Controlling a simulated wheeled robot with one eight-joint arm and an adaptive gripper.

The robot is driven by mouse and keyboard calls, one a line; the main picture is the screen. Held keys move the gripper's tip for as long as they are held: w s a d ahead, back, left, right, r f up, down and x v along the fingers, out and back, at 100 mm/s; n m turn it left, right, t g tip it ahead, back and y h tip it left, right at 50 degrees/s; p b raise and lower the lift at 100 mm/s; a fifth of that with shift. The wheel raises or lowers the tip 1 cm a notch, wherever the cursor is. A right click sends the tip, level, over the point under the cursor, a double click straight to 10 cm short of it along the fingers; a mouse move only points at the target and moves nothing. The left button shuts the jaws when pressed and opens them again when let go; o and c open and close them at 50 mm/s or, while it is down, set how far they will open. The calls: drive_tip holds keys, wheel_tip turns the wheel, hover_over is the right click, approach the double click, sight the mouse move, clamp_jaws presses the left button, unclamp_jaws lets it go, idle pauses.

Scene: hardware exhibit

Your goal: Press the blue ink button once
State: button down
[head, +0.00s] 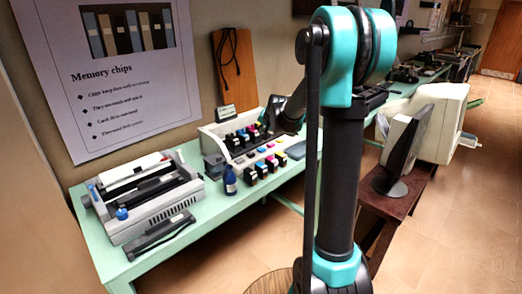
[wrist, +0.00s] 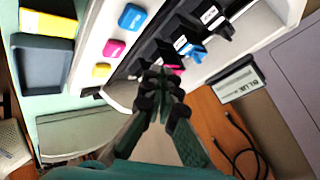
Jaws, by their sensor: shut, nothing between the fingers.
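The blue ink button (wrist: 132,17) is a rounded blue key on the white sloped front panel, at the top of the wrist view. A magenta button (wrist: 114,49) and a yellow button (wrist: 102,70) sit in line with it. My gripper (wrist: 162,82) is shut and empty. Its tips are over the dark cartridge row behind the panel, apart from the blue button, towards the yellow end. In the head view the printer unit (head: 212,139) stands on the green bench, with my gripper partly hidden behind my arm.
A blue cartridge (wrist: 195,52) shows in the dark row near my fingertips. A dark blue bottle (head: 230,181) and several loose cartridges stand in front of the unit. A grey printer (head: 150,195) is on the left of the bench.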

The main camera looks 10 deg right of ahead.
sight(262, 149)
drive_tip(key=shift+f, duration=2.85)
drive_tip(key=shift+f, duration=0.1)
drive_tip(key=shift+f, duration=0.3)
drive_tip(key=shift+f, duration=0.5)
drive_tip(key=shift+r, duration=0.9)
drive_tip(key=shift+r, duration=2.55)
